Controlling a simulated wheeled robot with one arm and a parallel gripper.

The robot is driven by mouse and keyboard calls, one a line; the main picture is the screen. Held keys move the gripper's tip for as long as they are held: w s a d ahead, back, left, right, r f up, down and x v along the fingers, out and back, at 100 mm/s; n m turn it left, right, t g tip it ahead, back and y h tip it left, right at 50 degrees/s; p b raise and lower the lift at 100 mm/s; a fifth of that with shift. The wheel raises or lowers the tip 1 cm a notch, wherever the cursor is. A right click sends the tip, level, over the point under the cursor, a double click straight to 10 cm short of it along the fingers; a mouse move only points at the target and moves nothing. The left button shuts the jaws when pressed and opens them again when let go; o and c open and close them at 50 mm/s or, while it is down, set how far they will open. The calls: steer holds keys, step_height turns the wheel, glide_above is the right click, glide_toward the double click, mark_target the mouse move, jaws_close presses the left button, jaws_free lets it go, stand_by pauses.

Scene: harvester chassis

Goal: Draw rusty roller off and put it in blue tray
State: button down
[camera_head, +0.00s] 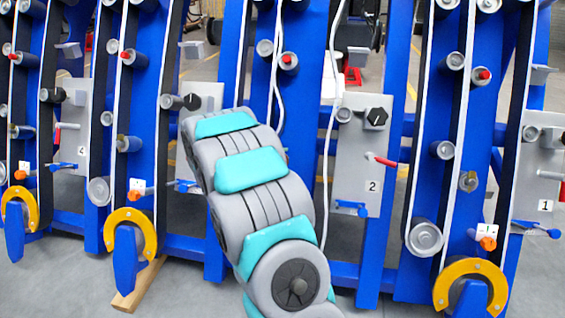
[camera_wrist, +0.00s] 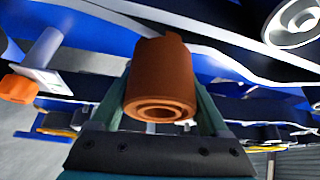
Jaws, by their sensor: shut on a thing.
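The rusty roller (camera_wrist: 160,75) is an orange-brown hollow cylinder in the middle of the wrist view. My gripper (camera_wrist: 164,108) is shut on it, with one teal-grey finger on each side. The roller's open end with its round bore faces the camera. Its far end lies in front of blue and black machine parts, and I cannot tell whether it is still on a shaft. In the head view my arm hides the gripper and the roller. No blue tray shows in either view.
Blue upright frames with black belts and grey rollers (camera_head: 424,238) stand across the head view. Numbered grey panels (camera_head: 350,185) carry knobs and levers. Yellow curved guards (camera_head: 470,268) sit low in front. A wooden block (camera_head: 138,285) lies on the grey floor. An orange knob (camera_wrist: 18,88) is at left in the wrist view.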

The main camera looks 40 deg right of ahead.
steer(key=s+a+r, duration=0.3)
steer(key=a, duration=0.1)
steer(key=shift+s, duration=0.25)
stand_by(0.9)
steer(key=shift+a+r, duration=0.1)
stand_by(0.3)
